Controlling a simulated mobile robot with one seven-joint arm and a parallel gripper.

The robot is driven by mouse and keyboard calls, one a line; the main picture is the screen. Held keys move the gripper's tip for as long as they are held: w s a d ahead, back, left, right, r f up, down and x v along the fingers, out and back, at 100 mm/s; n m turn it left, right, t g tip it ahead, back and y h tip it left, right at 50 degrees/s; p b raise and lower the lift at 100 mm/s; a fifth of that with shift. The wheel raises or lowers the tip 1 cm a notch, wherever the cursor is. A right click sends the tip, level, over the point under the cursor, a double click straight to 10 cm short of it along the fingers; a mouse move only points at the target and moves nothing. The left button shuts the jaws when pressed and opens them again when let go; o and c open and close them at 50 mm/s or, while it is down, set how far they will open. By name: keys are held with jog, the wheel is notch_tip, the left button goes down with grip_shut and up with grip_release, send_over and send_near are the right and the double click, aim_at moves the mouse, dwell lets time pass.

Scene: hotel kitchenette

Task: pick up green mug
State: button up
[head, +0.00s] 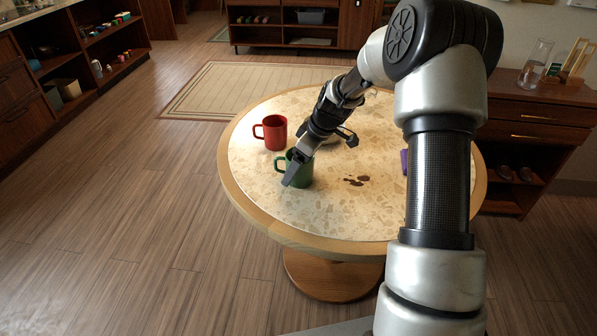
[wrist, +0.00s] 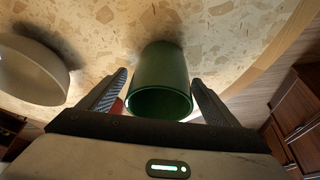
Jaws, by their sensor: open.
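The green mug (head: 303,172) stands upright on the round table (head: 262,221), near its left front part. In the wrist view the green mug (wrist: 161,82) lies between the two fingers, with its rim toward my gripper. My gripper (head: 291,171) is at the mug in the head view, with a finger in front of it. In the wrist view my gripper (wrist: 160,92) is open, one finger on each side of the mug, with small gaps visible. The mug's handle shows at its left in the head view; I cannot see it in the wrist view.
A red mug (head: 275,133) stands behind the green one. A purple thing (head: 404,161) is partly hidden behind my arm. A dark brown spill (head: 357,181) lies mid-table. A pale round object (wrist: 30,75) shows at left in the wrist view. Wooden cabinets stand around.

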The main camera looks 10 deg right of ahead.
jog(key=shift+r, duration=0.1)
jog(key=c, duration=1.4)
